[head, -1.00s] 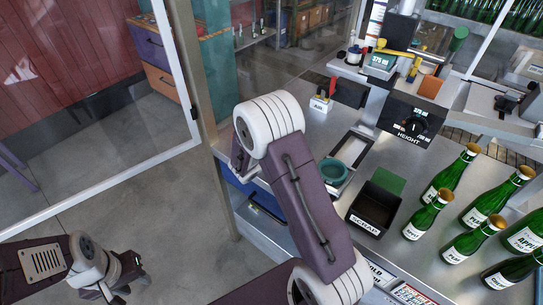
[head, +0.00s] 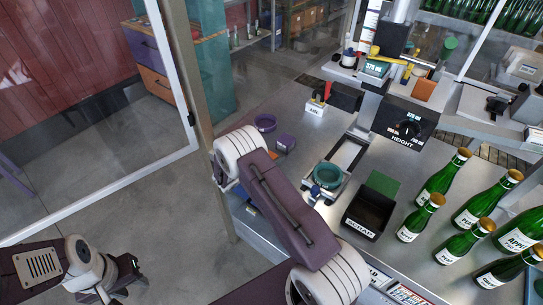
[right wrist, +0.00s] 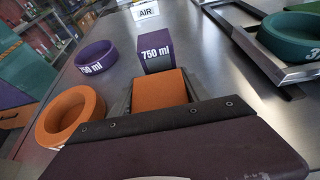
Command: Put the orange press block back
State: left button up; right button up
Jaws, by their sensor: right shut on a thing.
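The orange press block (right wrist: 160,90) is between the two fingers of my right gripper (right wrist: 158,98), which is shut on it low over the steel bench. An orange ring (right wrist: 70,116) lies just left of it in the right wrist view. A purple block marked 750 ml (right wrist: 155,50) stands beyond the held block, with a purple ring (right wrist: 96,58) to its left. The purple ring (head: 265,122) and purple block (head: 285,142) also show in the head view, where my right arm hides the orange block. My left gripper (head: 118,285) is off the bench at lower left; its jaws are unclear.
A green ring (head: 328,174) sits in a metal-framed holder right of my right arm. Beside it are a black scrap bin (head: 368,214) and several green bottles (head: 440,180). The AIR sign (head: 314,110) stands at the back. Bench room is free around the purple pieces.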

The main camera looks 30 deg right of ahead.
jog(key=shift+f, duration=0.15)
jog(key=o, duration=1.1)
jog(key=shift+s, duration=0.1)
jog(key=o, duration=0.4)
jog(key=shift+c, duration=0.2)
